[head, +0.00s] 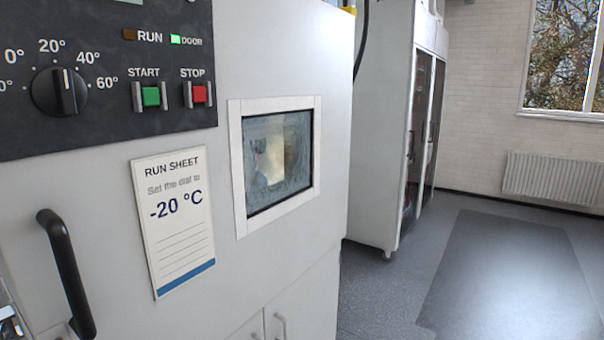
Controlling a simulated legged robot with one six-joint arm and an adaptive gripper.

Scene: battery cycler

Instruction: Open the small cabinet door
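A large light-grey cabinet (310,260) fills the left half of the head view. A black bar handle (68,272) stands out from its front at the lower left. A small framed window (278,160) is set in the front. Below it, at the bottom edge, are two lower doors with slim metal handles (281,326), separated by a narrow seam and cut off by the frame. I cannot tell which door is the small one. The doors in view look shut.
A dark control panel (105,115) carries a dial (60,91), a green start button, a red stop button and a lit green DOOR lamp. A run sheet (174,220) reads -20 °C. A tall glass-doored cabinet (390,120) stands behind. Open floor (500,270) lies right.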

